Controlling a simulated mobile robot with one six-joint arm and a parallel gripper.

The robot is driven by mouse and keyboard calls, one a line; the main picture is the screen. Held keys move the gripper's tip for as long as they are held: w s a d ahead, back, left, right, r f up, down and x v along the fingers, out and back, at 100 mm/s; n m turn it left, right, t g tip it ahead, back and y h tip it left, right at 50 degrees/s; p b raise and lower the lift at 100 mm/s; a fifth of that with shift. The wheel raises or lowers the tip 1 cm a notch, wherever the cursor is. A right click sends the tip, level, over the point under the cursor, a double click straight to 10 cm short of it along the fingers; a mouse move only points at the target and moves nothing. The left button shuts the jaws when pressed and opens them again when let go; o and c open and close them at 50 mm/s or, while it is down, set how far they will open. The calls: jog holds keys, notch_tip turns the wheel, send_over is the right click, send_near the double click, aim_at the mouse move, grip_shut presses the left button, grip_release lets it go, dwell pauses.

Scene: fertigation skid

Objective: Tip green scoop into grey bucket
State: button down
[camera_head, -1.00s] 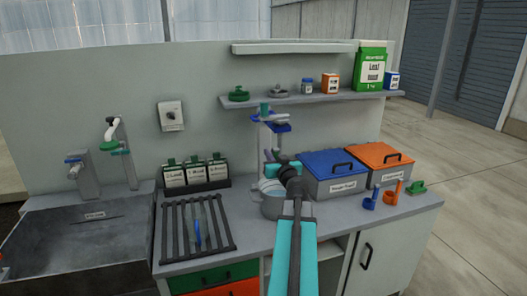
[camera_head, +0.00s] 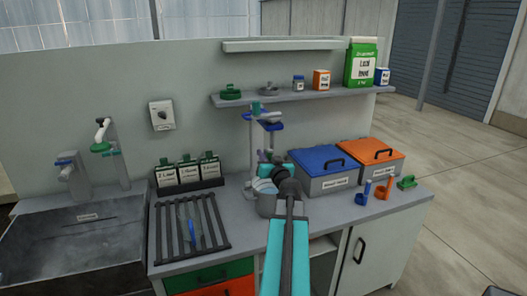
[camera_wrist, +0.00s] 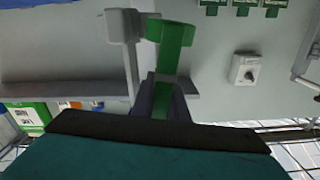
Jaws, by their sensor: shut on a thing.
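In the wrist view, the green scoop (camera_wrist: 172,40) is held between the dark fingers of my gripper (camera_wrist: 163,100), which are shut on it. This view appears upside down against the room, and the inside of the scoop does not show. In the head view, my gripper (camera_head: 268,168) is above and beside the grey bucket (camera_head: 266,206) on the counter. My arm hides part of the bucket, and the scoop is too small and covered to make out there. I cannot tell whether anything is in the scoop.
A blue-lidded bin (camera_head: 325,178) and an orange-lidded bin (camera_head: 372,157) stand just right of the bucket. A blue-topped stand (camera_head: 266,125) rises behind it, under the shelf (camera_head: 300,97). A slatted rack (camera_head: 190,230) and a sink (camera_head: 85,235) lie left.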

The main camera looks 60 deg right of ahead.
jog(key=shift+s+d+f+m+p, duration=0.25)
jog(key=shift+f+m+p, duration=0.1)
jog(key=shift+f+m, duration=0.2)
jog(key=s+d+f+m+b, duration=0.2)
jog(key=f+m, duration=0.2)
jog(key=m, duration=0.7)
jog(key=s+d+f+m+b, duration=0.2)
jog(key=d+f+m+b, duration=0.1)
jog(key=m, duration=0.8)
jog(key=shift+d+f+b, duration=0.3)
jog(key=shift+f, duration=0.55)
dwell(0.4)
jog(key=shift+s+r, duration=0.1)
